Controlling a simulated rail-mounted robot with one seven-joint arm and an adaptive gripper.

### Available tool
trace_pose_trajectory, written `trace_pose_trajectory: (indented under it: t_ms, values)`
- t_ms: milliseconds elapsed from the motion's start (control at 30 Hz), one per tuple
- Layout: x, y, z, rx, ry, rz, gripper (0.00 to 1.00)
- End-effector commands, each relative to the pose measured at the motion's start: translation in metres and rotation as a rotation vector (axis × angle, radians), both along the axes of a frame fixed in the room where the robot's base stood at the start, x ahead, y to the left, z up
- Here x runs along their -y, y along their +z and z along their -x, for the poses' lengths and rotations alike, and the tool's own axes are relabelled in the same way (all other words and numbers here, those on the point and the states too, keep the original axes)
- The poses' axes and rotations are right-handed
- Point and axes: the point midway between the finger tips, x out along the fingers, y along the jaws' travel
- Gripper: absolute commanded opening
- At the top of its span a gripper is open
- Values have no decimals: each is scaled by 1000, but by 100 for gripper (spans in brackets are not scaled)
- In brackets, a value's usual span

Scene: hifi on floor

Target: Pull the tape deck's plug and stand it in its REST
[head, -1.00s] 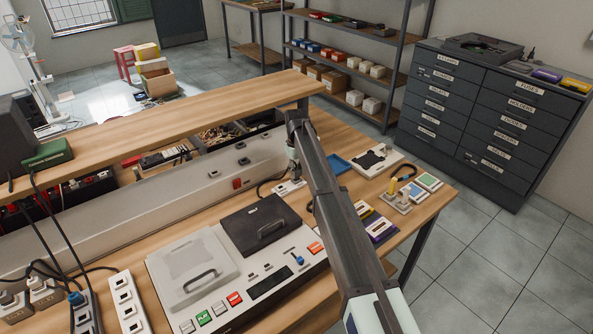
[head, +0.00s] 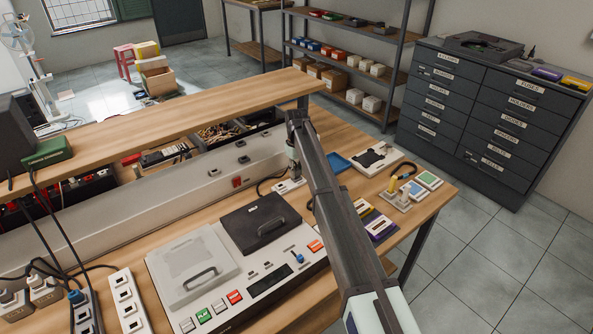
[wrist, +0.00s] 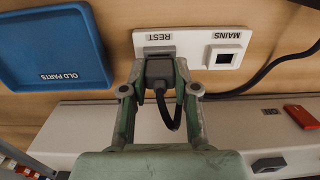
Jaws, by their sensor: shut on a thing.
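My gripper (wrist: 159,92) is shut on a dark grey plug (wrist: 160,71), one finger on each side of it. A black cord loops from the plug back between the fingers. The plug is at the grey REST place (wrist: 154,51) of a white plate (wrist: 190,37); I cannot tell how deep it sits. The MAINS socket (wrist: 223,57) beside it is empty. In the head view my gripper (head: 292,172) is over the plate (head: 284,188), and the plug is too small to make out. The tape deck (head: 262,287) lies in front on the bench.
A blue OLD PARTS tray (wrist: 52,48) lies beside the plate. A long pale trunking (head: 200,192) with a red switch (wrist: 300,117) runs behind it, under a wooden shelf (head: 190,115).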

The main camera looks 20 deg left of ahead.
Motion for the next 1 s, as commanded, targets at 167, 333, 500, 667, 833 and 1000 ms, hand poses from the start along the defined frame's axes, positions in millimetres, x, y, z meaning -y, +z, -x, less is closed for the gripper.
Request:
trace_pose_trajectory:
  t_ms: [167, 333, 500, 667, 833, 1000]
  values:
    - [0, 0, 0, 0, 0, 0, 58]
    - [0, 0, 0, 0, 0, 0, 58]
    - [0, 2, 0, 0, 0, 0, 58]
    - [0, 16, 0, 1, 0, -1, 58]
    - [0, 45, -1, 1, 0, 0, 58]
    - [0, 78, -1, 1, 0, 0, 58]
